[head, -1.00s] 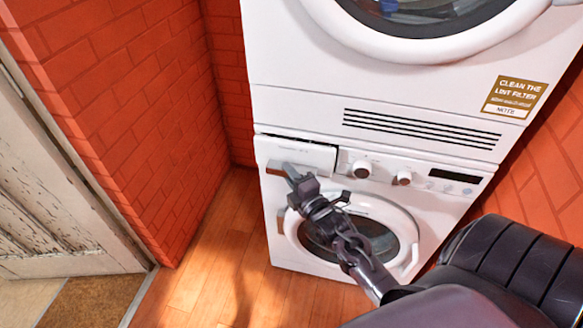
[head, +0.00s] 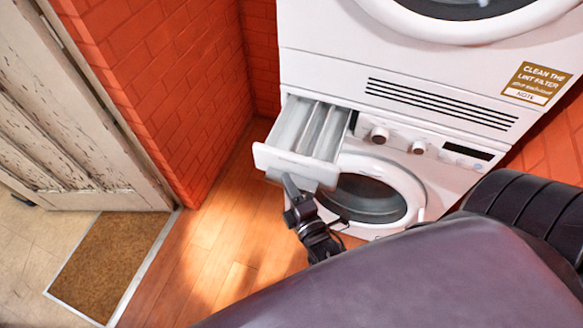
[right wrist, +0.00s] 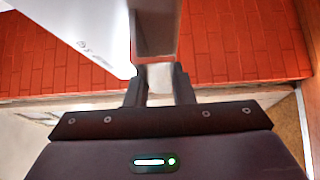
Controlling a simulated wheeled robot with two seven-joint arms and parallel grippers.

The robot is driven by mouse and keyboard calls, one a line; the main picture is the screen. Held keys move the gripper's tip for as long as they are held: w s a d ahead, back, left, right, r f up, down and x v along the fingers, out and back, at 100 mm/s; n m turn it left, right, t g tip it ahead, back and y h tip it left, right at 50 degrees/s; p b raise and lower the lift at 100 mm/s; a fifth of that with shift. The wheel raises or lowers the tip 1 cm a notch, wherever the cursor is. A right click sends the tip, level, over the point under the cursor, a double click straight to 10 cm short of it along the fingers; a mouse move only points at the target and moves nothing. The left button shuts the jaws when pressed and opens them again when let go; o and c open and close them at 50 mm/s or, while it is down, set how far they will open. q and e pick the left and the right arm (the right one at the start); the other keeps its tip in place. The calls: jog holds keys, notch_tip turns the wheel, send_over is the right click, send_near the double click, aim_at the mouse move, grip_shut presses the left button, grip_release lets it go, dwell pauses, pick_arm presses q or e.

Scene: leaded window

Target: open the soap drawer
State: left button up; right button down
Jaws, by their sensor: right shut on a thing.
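The soap drawer (head: 297,163) is pulled well out of the top left of the lower white washing machine (head: 400,190). Its open compartments show from above. My right gripper (head: 293,186) is at the drawer's front, below its top edge, and is shut on the drawer's handle. In the right wrist view the gripper (right wrist: 160,82) has its two dark fingers on either side of a pale part of the drawer front (right wrist: 155,30). The exact grip on the handle is partly hidden. My left gripper is not in view.
A white dryer (head: 420,70) with a lint filter label stands on top of the washer. A red brick wall (head: 170,80) is on the left. A worn white door (head: 70,120) and a brown mat (head: 110,262) are further left. Wooden floor (head: 215,240) is clear in front.

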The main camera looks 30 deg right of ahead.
jog(key=shift+s+f, duration=0.15)
jog(key=shift+f, duration=0.2)
jog(key=c, duration=1.4)
grip_release()
jog(key=shift+o, duration=0.4)
jog(key=shift+d+r, duration=0.1)
jog(key=s, duration=0.7)
jog(key=shift+s+a, duration=0.25)
jog(key=shift+a, duration=0.1)
